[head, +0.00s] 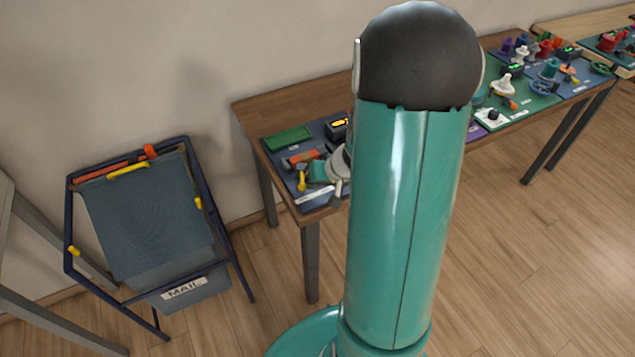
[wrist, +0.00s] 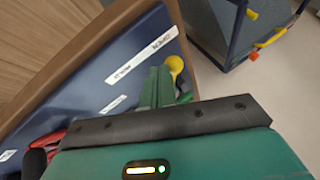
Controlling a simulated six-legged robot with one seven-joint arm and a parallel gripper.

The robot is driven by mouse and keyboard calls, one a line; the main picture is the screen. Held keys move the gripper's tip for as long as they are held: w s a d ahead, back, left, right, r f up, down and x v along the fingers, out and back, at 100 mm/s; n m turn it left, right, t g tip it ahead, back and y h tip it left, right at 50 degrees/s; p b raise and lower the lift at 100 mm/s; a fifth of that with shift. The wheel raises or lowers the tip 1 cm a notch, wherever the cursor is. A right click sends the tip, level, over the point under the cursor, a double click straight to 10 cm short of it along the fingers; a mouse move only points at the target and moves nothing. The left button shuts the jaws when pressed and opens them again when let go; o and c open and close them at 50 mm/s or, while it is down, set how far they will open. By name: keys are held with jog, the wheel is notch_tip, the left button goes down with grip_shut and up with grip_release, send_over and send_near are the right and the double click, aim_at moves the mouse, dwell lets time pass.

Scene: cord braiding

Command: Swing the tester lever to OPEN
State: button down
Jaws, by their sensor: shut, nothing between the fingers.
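A small yellow-ended lever (head: 301,183), which I take for the tester lever, stands at the near left end of the wooden table. Its round yellow knob (wrist: 175,64) also shows in the wrist view, just beyond the fingertips and slightly to their right. My gripper (wrist: 157,78) is shut and empty, its green fingers together close beside the knob; I cannot tell whether they touch. In the head view my gripper (head: 322,171) shows only partly, close to the lever, and my arm covers much around it. White labels (wrist: 140,58) lie on the blue panel; their words are not readable.
A green pad (head: 287,138) and a dark box with a lit display (head: 338,128) sit behind the lever. A red part (wrist: 48,140) shows at the wrist view's lower left. A blue-framed MAIL stand (head: 150,215) is left of the table, with open floor between.

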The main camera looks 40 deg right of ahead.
jog(key=shift+a, duration=0.4)
jog(key=shift+w+a, duration=0.15)
jog(key=shift+a, duration=0.2)
jog(key=shift+d, duration=0.15)
dwell(0.3)
